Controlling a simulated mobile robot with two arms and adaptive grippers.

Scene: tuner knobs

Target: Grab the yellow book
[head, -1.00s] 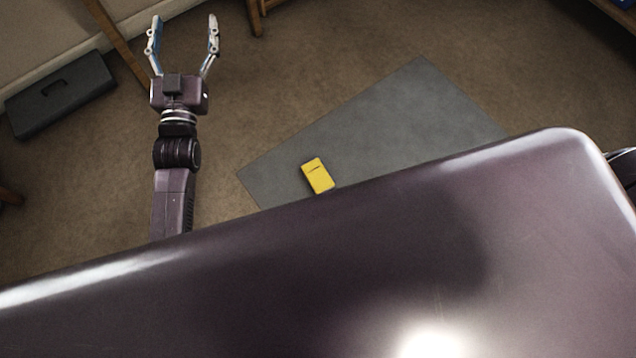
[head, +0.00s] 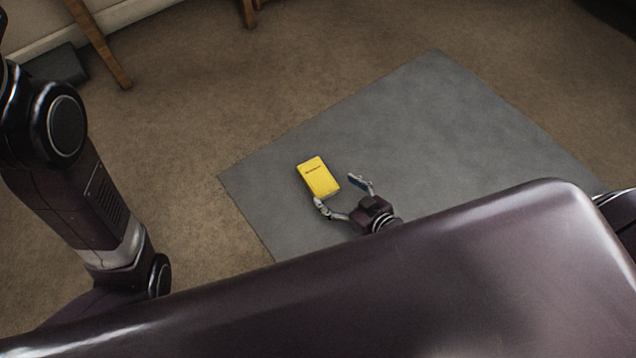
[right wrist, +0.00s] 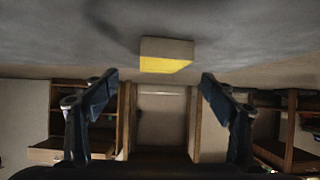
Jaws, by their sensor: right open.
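The yellow book (head: 317,177) lies on the grey mat (head: 430,130) near the mat's left part. My right gripper (head: 336,192) is open and empty, just to the lower right of the book. Its fingertips are close to the book's near corner; I cannot tell from the head view whether they touch it. In the right wrist view the book (right wrist: 166,55) shows ahead of the open fingers, roughly midway between them, with a gap in front of the fingertips. My left arm shows at the left, but its gripper is out of view.
Brown carpet surrounds the mat. A wooden leg (head: 98,45) and a dark box (head: 58,65) are at the upper left. In the right wrist view wooden shelving (right wrist: 292,130) stands in the background. The mat right of the book is clear.

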